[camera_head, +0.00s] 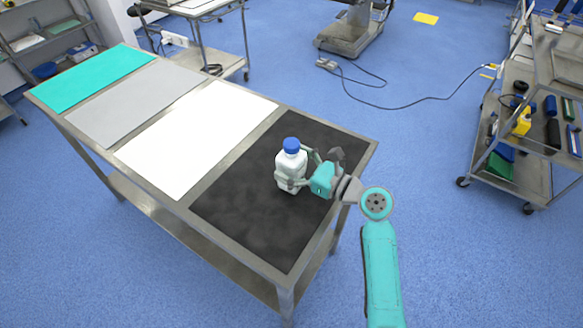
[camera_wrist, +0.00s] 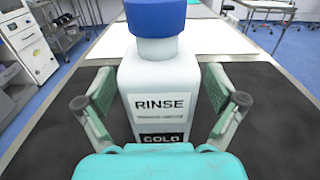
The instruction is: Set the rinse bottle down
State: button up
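The rinse bottle (camera_head: 291,164) is white with a blue cap and appears to stand upright on the black mat (camera_head: 245,225). In the wrist view the bottle (camera_wrist: 158,75) fills the middle, with a RINSE label facing me. My gripper (camera_head: 296,171) reaches in from the right at the bottle's body. In the wrist view the two green finger pads of my gripper (camera_wrist: 158,103) are on either side of the bottle. Dark mat shows between the pads and the lower bottle, so the fingers look open around it. The bottle's base is hidden behind my gripper in the wrist view.
The metal table (camera_head: 270,273) also carries a white mat (camera_head: 195,138), a grey mat (camera_head: 132,102) and a teal mat (camera_head: 93,77), all bare. A loaded cart (camera_head: 500,185) stands to the right, apart from the table. The black mat is clear around the bottle.

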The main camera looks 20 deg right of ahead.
grip_shut()
